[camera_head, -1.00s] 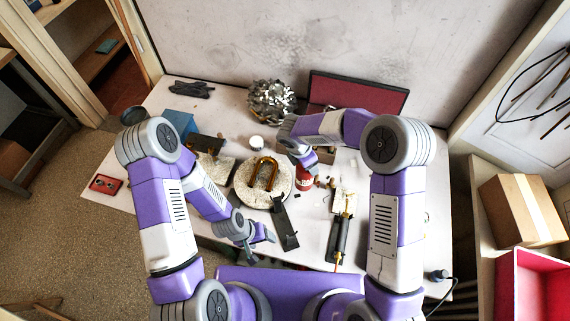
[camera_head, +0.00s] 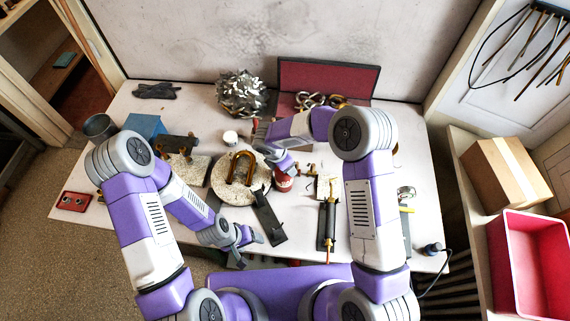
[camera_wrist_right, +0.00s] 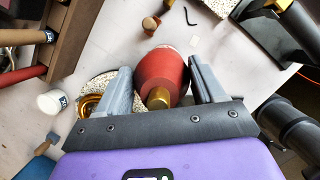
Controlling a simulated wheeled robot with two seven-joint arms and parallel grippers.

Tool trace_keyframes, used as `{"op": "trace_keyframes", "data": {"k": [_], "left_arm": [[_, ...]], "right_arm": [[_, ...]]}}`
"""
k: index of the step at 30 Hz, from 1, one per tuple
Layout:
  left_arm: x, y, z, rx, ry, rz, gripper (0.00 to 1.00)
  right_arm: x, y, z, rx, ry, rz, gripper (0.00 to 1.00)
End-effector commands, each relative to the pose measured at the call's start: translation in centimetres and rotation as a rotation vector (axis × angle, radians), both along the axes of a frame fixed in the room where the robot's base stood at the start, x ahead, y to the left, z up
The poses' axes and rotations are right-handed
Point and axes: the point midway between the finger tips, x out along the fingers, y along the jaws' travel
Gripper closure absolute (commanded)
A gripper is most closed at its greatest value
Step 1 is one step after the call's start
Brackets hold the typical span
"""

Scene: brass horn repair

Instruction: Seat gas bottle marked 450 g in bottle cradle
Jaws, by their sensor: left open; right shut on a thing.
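A red gas bottle (camera_head: 283,184) with a pale label stands out near the middle of the bench in the head view; I cannot read its marking. My right gripper (camera_head: 284,164) is shut on it. In the right wrist view the bottle (camera_wrist_right: 163,74) is between the two grey fingers, its brass neck toward the palm. I cannot tell whether its base touches the bench. A black angled stand (camera_head: 269,218), which may be the bottle cradle, is just in front of the bottle. My left gripper (camera_head: 244,240) is open and empty near the bench's front edge.
A round pale slab (camera_head: 222,187) with a curved brass tube (camera_head: 240,166) is left of the bottle. A black fixture with a brass rod (camera_head: 327,222) is to the right. A white jar (camera_head: 230,137) stands behind. A red-lined case (camera_head: 327,78) is at the back.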

Motion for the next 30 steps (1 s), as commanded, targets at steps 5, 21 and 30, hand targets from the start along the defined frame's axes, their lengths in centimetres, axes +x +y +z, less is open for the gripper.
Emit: {"op": "trace_keyframes", "data": {"k": [5, 21, 30], "left_arm": [[0.0, 0.0, -0.4, 0.000, 0.000, 0.000, 0.31], [0.0, 0.0, 0.1, 0.000, 0.000, 0.000, 0.31], [0.0, 0.0, -0.2, 0.000, 0.000, 0.000, 0.31]], "right_arm": [[0.1, 0.1, -0.3, 0.001, -0.003, 0.001, 1.00], [0.0, 0.0, 0.1, -0.001, 0.001, 0.000, 0.06], [-0.8, 1.3, 5.3, 0.002, -0.004, -0.001, 0.06]]}}
